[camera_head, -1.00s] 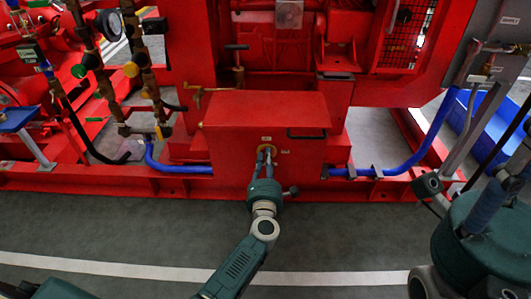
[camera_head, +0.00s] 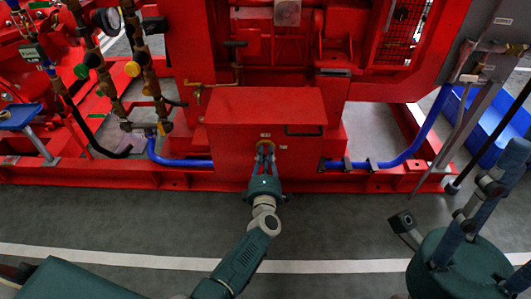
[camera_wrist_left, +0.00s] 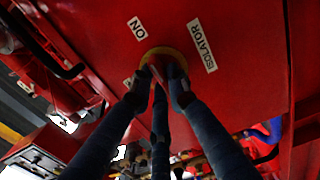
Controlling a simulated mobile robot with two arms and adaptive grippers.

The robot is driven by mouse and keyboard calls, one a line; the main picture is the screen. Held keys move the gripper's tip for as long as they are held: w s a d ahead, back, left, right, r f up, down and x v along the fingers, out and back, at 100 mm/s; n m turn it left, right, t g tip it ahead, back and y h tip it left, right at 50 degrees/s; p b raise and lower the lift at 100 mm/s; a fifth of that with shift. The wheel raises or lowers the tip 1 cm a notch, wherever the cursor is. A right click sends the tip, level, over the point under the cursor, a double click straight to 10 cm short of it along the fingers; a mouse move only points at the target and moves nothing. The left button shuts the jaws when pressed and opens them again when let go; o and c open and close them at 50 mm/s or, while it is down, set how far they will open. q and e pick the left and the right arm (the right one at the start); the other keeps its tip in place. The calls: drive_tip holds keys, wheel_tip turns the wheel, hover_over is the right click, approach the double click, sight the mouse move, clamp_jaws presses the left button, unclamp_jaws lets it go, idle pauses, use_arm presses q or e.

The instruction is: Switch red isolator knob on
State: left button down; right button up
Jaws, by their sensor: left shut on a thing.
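The red isolator knob sits on a yellow round plate (camera_wrist_left: 160,52) on the front of a red box (camera_head: 228,140). In the left wrist view, an "ON" label (camera_wrist_left: 137,28) and an "ISOLATOR" label (camera_wrist_left: 201,46) lie beside the plate. My left gripper (camera_head: 265,150) is shut on the knob; its fingers (camera_wrist_left: 165,78) hide most of it, so its exact turn cannot be told. My right gripper (camera_head: 485,190) is at the right of the head view, away from the box, with its fingers partly seen and their opening unclear.
Blue hoses (camera_head: 180,162) run out on both sides of the box along the red base frame (camera_head: 100,176). A dark handle (camera_head: 304,130) is on the box's upper right. Valves and gauges (camera_head: 133,68) stand at the left. The grey floor (camera_head: 340,225) in front is clear.

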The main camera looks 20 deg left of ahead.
use_arm(q)
drive_tip(key=shift+d+f, duration=0.1)
drive_tip(key=shift+f, duration=0.05)
idle(0.3)
drive_tip(key=c, duration=1.7)
unclamp_jaws()
drive_tip(key=shift+o, duration=0.2)
drive_tip(key=v, duration=0.7)
drive_tip(key=shift+s, duration=0.3)
